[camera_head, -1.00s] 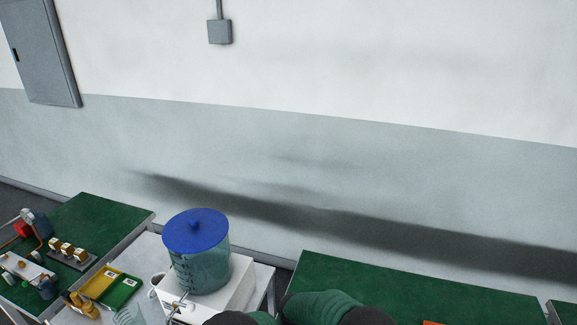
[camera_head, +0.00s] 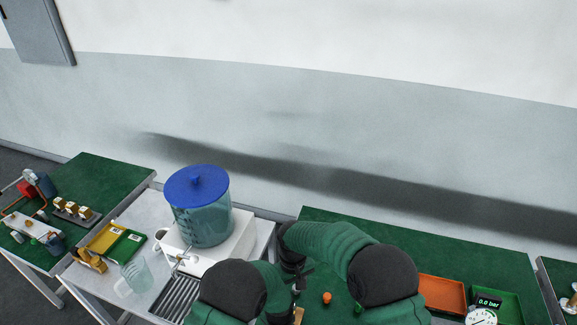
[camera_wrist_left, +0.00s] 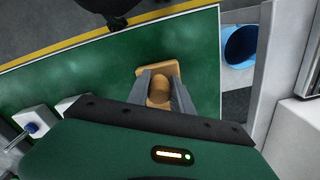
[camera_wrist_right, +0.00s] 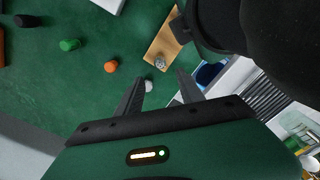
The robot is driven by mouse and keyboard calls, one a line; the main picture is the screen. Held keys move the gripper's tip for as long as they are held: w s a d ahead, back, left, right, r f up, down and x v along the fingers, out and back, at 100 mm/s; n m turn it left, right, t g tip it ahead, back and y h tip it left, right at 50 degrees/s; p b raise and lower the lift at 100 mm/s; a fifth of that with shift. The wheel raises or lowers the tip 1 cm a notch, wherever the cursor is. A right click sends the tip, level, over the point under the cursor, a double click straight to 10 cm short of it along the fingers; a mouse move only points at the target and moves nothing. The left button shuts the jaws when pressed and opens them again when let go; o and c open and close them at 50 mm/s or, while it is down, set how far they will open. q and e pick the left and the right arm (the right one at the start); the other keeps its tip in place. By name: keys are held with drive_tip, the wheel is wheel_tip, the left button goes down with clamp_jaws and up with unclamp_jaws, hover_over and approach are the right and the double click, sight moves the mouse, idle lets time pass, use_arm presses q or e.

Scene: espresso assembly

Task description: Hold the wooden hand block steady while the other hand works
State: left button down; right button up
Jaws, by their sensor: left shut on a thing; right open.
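The wooden hand block shows in the left wrist view as a round wooden post (camera_wrist_left: 158,91) on a flat wooden base (camera_wrist_left: 145,71), over the green table. My left gripper (camera_wrist_left: 160,76) is shut around the post. In the right wrist view the block's flat wood (camera_wrist_right: 162,42) sticks out beside the dark left gripper, with a small silver piece (camera_wrist_right: 159,62) at its near end. In the head view only a bit of the wood (camera_head: 298,315) shows between my arms. My right gripper (camera_wrist_right: 155,80) is open beside the block; a small pale metal part (camera_wrist_right: 148,86) shows between its fingers.
An orange part (camera_wrist_right: 110,66), a green part (camera_wrist_right: 70,44) and a black part (camera_wrist_right: 27,20) stand on the green table. Orange (camera_head: 442,293) and green trays (camera_head: 507,303) lie at right. A blue-lidded tank (camera_head: 205,215) stands left; a blue bucket (camera_wrist_left: 240,46) is beyond the table edge.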

wheel_tip(320, 180, up, 6)
wheel_tip(320, 180, down, 14)
drive_tip(key=n, duration=1.1)
drive_tip(key=shift+d+f, duration=0.1)
drive_tip(key=shift+c, duration=0.4)
clamp_jaws()
